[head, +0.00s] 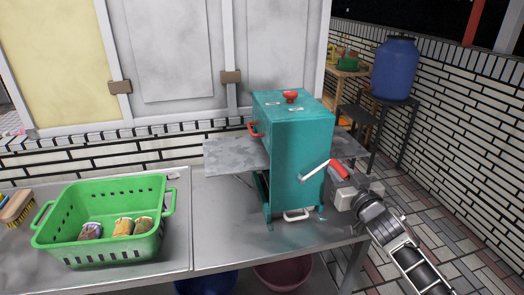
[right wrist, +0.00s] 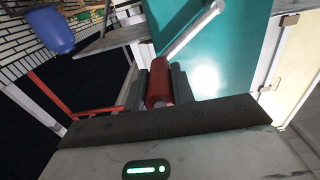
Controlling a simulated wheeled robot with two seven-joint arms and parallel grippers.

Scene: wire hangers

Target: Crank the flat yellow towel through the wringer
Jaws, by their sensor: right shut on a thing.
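The teal wringer (head: 298,150) stands on the metal table, with a red knob on top and a grey feed board (head: 235,153) on its left side. Its crank (head: 315,171) sticks out from the right face and ends in a red handle (head: 339,168). My right gripper (head: 346,181) is shut on the red handle. In the right wrist view the handle (right wrist: 159,82) lies between the dark fingers, with the pale crank arm leading up right to the teal housing. No flat yellow towel shows on the visible feed board. My left gripper is not in view.
A green basket (head: 95,247) on the table's left holds rolled cloths, one of them yellowish (head: 123,227). A brush (head: 16,206) lies at the left edge. A blue barrel (head: 395,70) stands at the back right. Basins sit under the table. The tabletop between basket and wringer is clear.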

